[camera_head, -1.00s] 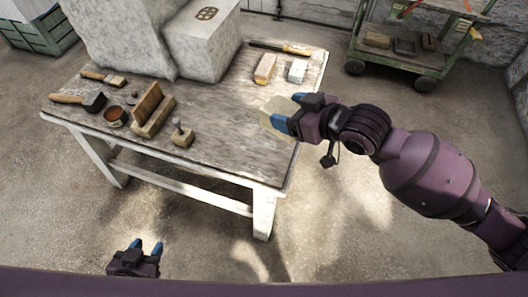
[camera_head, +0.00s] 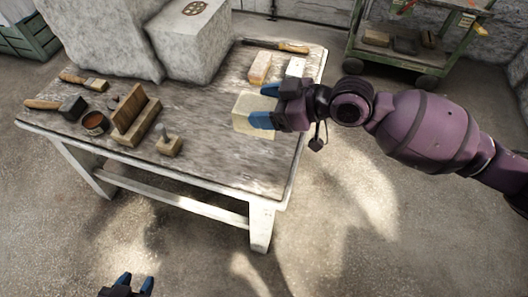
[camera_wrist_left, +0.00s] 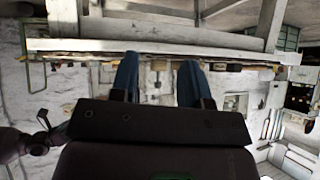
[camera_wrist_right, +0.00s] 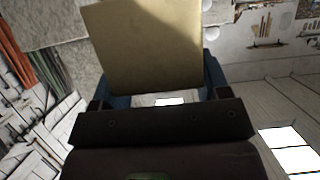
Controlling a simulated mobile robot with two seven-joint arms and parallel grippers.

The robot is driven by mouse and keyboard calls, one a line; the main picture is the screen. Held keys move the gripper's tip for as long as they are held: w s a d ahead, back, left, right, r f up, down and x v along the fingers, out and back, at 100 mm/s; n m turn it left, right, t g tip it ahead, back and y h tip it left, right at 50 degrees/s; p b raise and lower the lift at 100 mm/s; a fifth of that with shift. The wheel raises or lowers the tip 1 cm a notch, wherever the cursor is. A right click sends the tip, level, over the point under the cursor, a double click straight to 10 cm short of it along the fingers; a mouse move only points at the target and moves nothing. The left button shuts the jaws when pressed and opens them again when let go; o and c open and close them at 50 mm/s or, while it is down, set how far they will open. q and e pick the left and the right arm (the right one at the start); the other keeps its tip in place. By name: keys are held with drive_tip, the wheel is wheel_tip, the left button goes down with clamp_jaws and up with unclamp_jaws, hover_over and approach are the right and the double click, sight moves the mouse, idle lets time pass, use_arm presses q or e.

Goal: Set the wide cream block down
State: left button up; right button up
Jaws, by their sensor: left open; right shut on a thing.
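The wide cream block (camera_head: 250,112) is in my right gripper (camera_head: 264,106), over the right part of the worn table (camera_head: 215,150) in the head view. My right gripper is shut on it, with blue fingers on either side. The block also fills the upper middle of the right wrist view (camera_wrist_right: 143,48). I cannot tell whether its underside touches the tabletop. My left gripper (camera_head: 134,284) is open and empty at the bottom of the head view, in front of the table and away from it. Its two blue fingers show apart in the left wrist view (camera_wrist_left: 158,85).
Behind the block lie a tan block (camera_head: 260,67), a pale block (camera_head: 295,67) and a long-handled tool (camera_head: 277,46). A wooden stamp-like tool (camera_head: 169,144), a stepped wooden piece (camera_head: 135,120), a mallet (camera_head: 70,107) and a cup (camera_head: 95,122) stand left. Large stone blocks (camera_head: 190,40) stand behind.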

wheel_tip(320, 180, down, 16)
drive_tip(key=b, duration=0.4)
drive_tip(key=shift+b, duration=0.3)
drive_tip(key=shift+f, duration=0.35)
use_arm(q)
drive_tip(key=shift+w+d+m+t+h, duration=0.2)
drive_tip(key=shift+w+d+m, duration=0.2)
drive_tip(key=shift+w, duration=0.2)
drive_tip(key=shift+w+d+m+t+h, duration=0.1)
drive_tip(key=shift+w+d+m+t, duration=0.15)
drive_tip(key=shift+w+m, duration=0.25)
use_arm(e)
drive_tip(key=shift+r, duration=0.1)
use_arm(q)
drive_tip(key=shift+f, duration=0.15)
drive_tip(key=shift+f, duration=0.1)
use_arm(e)
drive_tip(key=o, duration=1.5)
drive_tip(key=shift+f, duration=0.25)
